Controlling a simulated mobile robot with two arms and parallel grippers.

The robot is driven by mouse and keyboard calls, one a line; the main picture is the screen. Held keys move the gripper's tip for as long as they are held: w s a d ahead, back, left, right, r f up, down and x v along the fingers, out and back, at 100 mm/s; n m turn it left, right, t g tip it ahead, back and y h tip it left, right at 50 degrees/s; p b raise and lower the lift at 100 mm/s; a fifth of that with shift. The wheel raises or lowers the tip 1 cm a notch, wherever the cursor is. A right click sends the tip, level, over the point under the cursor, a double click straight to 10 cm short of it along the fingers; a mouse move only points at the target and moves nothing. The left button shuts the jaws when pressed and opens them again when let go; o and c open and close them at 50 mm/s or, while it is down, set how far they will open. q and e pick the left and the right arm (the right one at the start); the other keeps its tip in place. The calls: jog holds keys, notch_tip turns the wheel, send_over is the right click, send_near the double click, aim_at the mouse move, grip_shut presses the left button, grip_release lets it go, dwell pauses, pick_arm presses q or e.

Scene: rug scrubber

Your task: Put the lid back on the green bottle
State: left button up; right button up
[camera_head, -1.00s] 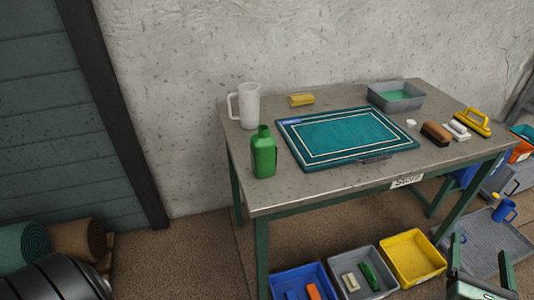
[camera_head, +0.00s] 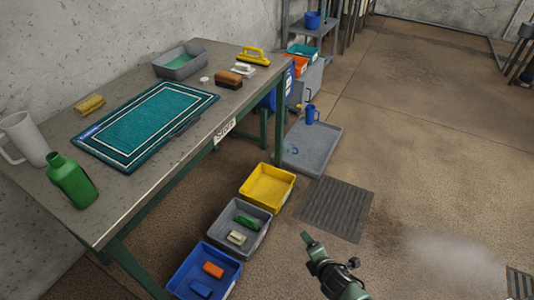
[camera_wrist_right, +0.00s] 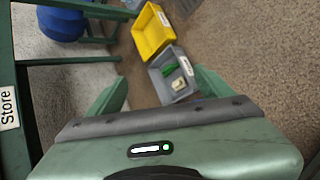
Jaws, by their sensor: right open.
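The green bottle (camera_head: 72,182) stands upright on the near left end of the table, and its neck shows no lid. A small white round piece (camera_head: 204,80), which looks like a lid, lies flat on the table beyond the green mat, near the brown brush. My right gripper (camera_head: 308,239) is off the table, over the floor to the right of the bins, well away from both. In the right wrist view my right gripper (camera_wrist_right: 161,88) is open with nothing between its fingers. My left gripper is not in view.
The table (camera_head: 190,165) also holds a white jug (camera_head: 24,139), a yellow sponge (camera_head: 90,104), the green mat (camera_head: 145,125), a grey water tub (camera_head: 180,66) and brushes (camera_head: 230,79). Yellow (camera_head: 267,187), grey and blue bins stand on the floor beside it.

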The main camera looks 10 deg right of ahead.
jog(key=s+f+m+g, duration=0.4)
jog(key=s+f+m, duration=0.5)
jog(key=s+f, duration=0.7)
jog(key=s+a+f+m+g, duration=0.1)
jog(key=s+m, duration=0.4)
jog(key=s, duration=0.6)
jog(key=s+a+f+m+g, duration=0.1)
jog(key=s+f+m+g, duration=0.2)
jog(key=s, duration=0.9)
notch_tip(320, 180, down, 4)
jog(key=shift+r+m+g+y, duration=0.2)
jog(key=shift+m+g+y, duration=0.15)
jog(key=shift+m, duration=0.65)
